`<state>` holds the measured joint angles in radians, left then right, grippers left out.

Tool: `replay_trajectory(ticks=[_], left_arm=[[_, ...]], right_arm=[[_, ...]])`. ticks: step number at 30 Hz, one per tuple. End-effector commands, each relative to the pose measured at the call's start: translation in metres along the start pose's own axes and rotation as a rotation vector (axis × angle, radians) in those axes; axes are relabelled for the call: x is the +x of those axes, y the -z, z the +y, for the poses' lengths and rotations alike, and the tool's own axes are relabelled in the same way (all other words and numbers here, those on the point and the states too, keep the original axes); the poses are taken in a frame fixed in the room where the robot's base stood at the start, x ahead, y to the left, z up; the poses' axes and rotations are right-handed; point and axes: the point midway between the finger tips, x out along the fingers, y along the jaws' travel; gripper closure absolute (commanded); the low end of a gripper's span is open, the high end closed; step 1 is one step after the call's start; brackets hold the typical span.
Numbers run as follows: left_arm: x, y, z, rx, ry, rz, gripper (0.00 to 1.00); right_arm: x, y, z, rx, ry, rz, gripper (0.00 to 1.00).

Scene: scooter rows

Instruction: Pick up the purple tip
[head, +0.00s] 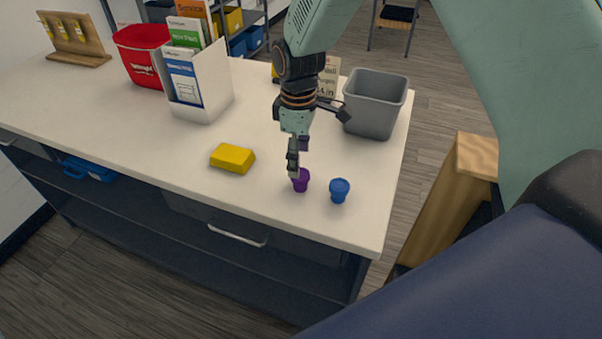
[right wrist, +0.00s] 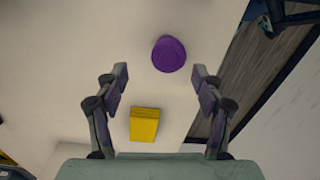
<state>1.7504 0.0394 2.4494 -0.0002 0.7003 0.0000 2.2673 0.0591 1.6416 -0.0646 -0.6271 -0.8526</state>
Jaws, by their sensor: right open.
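The purple tip (head: 300,181) stands on the white table near its front edge. It also shows in the right wrist view (right wrist: 168,54), seen from above, a little beyond the fingertips and between their lines. My right gripper (head: 297,152) is open and empty, just above and behind the purple tip in the head view; its fingers (right wrist: 160,72) are spread wide in the right wrist view. One finger overlaps the top of the tip in the head view, and I cannot tell whether they touch. My left gripper is not in view.
A blue tip (head: 339,190) stands close to the right of the purple one. A yellow block (head: 232,158) lies to the left. A grey bin (head: 375,103), a white file holder (head: 201,88) and a red container (head: 143,54) stand farther back. The table's left middle is clear.

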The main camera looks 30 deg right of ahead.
Motion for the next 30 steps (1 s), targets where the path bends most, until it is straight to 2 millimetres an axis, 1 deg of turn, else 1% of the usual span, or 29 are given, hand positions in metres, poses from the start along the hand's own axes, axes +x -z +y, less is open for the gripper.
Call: replay_trajectory(ticks=[6, 9, 12, 15, 21, 23, 30], left_arm=[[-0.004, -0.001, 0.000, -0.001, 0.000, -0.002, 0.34], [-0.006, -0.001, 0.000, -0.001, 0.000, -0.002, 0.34], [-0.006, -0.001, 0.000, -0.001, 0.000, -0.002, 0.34], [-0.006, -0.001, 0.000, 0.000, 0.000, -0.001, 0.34], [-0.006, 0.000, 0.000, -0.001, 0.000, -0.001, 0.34], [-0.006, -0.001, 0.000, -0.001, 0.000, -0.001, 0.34], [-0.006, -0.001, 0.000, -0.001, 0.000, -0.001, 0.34]], right_arm=[[0.027, -0.004, -0.004, 0.000, 0.003, -0.003, 0.31], [0.042, -0.005, -0.004, 0.000, 0.002, -0.002, 0.31], [0.053, -0.004, -0.003, 0.000, 0.000, 0.000, 0.31], [0.058, -0.004, -0.002, 0.000, 0.000, 0.000, 0.31], [0.059, -0.003, -0.001, 0.000, -0.001, 0.001, 0.31], [0.058, -0.003, 0.000, 0.000, -0.001, 0.001, 0.35], [0.059, -0.003, 0.000, 0.000, -0.001, 0.001, 0.55]])
